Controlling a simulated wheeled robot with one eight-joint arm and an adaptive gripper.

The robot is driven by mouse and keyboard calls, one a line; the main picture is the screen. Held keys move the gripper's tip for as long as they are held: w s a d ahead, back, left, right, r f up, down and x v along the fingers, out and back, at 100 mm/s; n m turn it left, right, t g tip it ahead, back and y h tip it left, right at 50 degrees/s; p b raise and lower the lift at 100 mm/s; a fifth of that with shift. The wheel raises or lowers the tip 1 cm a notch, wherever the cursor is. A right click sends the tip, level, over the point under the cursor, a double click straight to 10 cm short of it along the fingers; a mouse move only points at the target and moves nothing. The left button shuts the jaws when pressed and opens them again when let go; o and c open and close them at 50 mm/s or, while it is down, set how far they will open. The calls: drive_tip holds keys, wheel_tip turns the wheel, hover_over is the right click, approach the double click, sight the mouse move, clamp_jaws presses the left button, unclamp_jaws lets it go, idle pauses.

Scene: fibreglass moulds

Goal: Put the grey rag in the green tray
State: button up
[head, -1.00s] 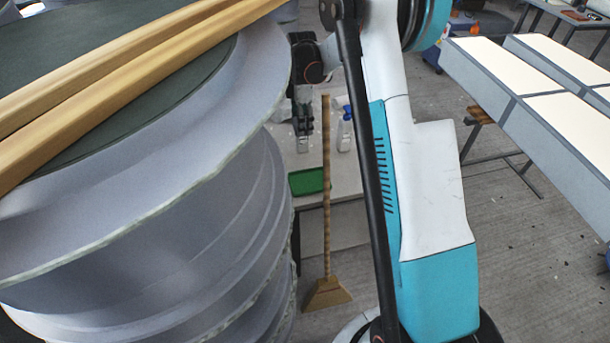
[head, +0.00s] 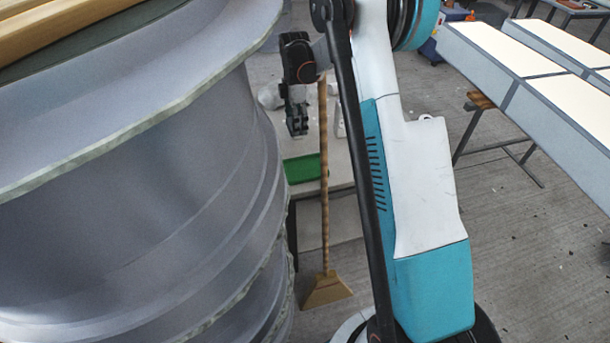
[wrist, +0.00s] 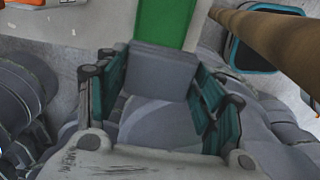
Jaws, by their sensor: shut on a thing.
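In the wrist view, my gripper (wrist: 162,98) has its two green-padded fingers on either side of a grey piece, the grey rag (wrist: 163,62), and is shut on it. The green tray (wrist: 165,20) lies just beyond the rag at the top of the wrist view; the rag hides its near part. In the head view, my gripper (head: 297,130) points down above and behind the green tray (head: 304,168), which is on a pale table. I cannot make out the rag in the head view.
A broom (head: 324,190) stands upright beside the tray; its handle (wrist: 275,42) crosses the wrist view's upper right. A stack of large grey moulds (head: 130,190) fills the left and covers part of the table. White-topped panels (head: 530,90) stand at the right, with open floor below.

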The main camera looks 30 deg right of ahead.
sight(298, 171)
wheel_tip(298, 171, down, 20)
drive_tip(key=b, duration=0.4)
drive_tip(key=shift+f, duration=0.1)
drive_tip(key=shift+f+b, duration=0.2)
drive_tip(key=shift+b, duration=0.2)
drive_tip(key=o, duration=1.1)
wheel_tip(298, 171, up, 12)
drive_tip(key=p, duration=0.3)
drive_tip(key=shift+r, duration=0.2)
